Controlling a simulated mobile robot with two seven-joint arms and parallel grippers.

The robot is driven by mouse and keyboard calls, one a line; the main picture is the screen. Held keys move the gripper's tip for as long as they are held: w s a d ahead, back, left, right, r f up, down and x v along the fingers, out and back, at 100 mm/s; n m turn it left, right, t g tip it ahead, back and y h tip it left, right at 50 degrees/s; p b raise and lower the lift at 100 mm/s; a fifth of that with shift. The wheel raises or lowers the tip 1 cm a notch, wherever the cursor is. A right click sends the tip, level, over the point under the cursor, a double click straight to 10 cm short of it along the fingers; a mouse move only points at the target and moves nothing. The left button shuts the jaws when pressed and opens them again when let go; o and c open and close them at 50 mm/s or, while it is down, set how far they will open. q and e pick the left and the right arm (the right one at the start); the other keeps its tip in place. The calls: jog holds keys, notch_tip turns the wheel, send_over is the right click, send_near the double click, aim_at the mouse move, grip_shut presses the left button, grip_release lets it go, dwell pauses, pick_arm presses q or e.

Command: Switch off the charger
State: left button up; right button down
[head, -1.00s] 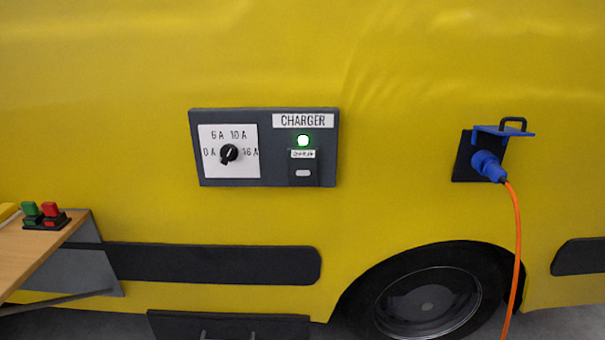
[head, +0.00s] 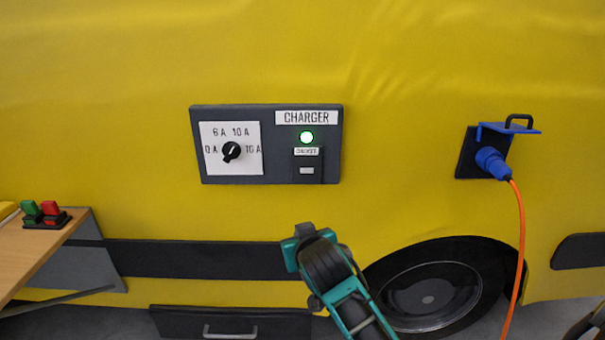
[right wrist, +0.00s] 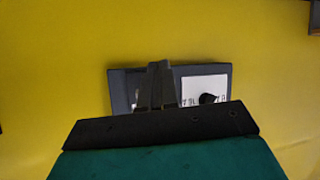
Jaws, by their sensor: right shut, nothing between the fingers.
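The charger panel (head: 270,168) is a dark grey box on the yellow vehicle side. Its black rotary knob (head: 231,151) sits on a white plate with ampere labels; its white mark slants up and right, toward 10 A. Below the lamp is a small labelled dark part with a pale rectangle (head: 307,171). My right gripper (right wrist: 157,85) is shut and empty, its fingers overlapping the panel in the right wrist view, where the knob (right wrist: 207,99) is partly hidden. In the head view its arm is below the panel. My left gripper is out of view.
A blue plug (head: 491,162) with an orange cable (head: 521,240) sits in a socket at the right. A wooden shelf (head: 30,245) with green and red parts is at the left. The wheel (head: 435,290) is below. The yellow surface around the panel is clear.

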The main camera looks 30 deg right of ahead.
aim_at(308, 177)
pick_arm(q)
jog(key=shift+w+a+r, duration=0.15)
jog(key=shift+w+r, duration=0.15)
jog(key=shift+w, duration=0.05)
pick_arm(e)
jog(key=w+d+r+m+h, duration=0.2)
jog(key=w+d+r+m, duration=0.1)
jog(key=r, duration=0.7)
jog(key=shift+w+d+r+m+g+h, duration=0.2)
jog(key=shift+d+r+m+g+h, duration=0.1)
jog(key=shift+d+m+g, duration=0.15)
jog(key=shift+f, duration=0.1)
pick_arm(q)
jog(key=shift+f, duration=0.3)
pick_arm(e)
jog(key=x, duration=1.4)
jog(key=shift+w, duration=0.1)
